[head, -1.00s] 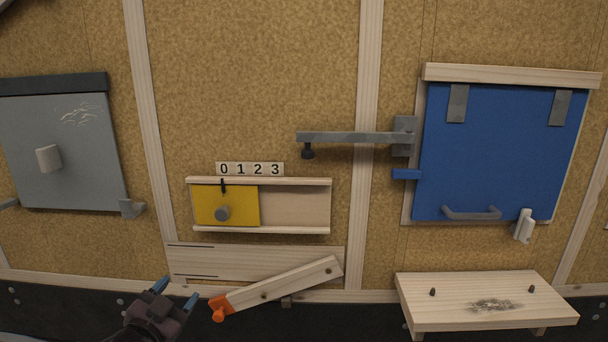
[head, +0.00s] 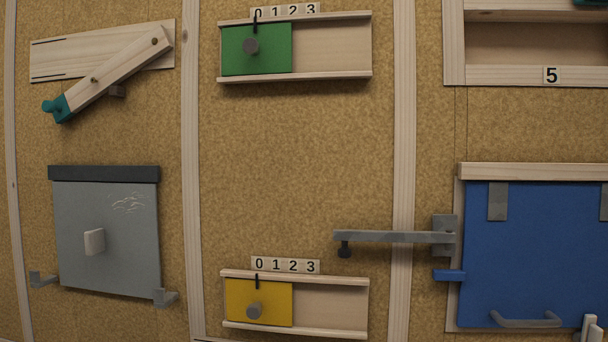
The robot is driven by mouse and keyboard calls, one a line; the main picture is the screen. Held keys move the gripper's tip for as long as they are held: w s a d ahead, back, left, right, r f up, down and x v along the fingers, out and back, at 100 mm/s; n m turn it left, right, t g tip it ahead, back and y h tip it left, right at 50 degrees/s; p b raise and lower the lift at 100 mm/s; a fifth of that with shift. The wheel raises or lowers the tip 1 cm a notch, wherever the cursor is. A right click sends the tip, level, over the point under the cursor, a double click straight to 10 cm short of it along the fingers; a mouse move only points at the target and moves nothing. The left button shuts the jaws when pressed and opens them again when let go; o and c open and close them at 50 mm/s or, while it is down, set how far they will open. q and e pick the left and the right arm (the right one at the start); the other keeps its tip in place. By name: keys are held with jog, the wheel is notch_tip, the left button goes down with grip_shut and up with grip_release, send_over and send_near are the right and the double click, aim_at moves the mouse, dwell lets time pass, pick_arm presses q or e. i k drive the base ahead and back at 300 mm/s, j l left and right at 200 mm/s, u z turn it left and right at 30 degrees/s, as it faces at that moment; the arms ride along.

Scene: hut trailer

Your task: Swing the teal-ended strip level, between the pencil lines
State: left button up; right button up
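The teal-ended strip (head: 118,72) is a pale wooden bar at the upper left of the head view. It slants down to the left from a dark pivot near its right end. Its teal end with a round knob (head: 58,108) hangs below the pale backing board (head: 80,50). The pencil lines (head: 60,48) are two dark strokes at the board's left end, and the teal end is below both. A small grey-brown block sits under the strip.
Below the strip is a grey panel (head: 110,235) with a white knob and corner brackets. To the right are a green slider (head: 270,55), a yellow slider (head: 275,300), a metal swing arm (head: 385,237) and a blue door (head: 540,250). Bare board lies between the sliders.

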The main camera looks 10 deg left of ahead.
aim_at(156, 43)
jog(key=u, duration=1.25)
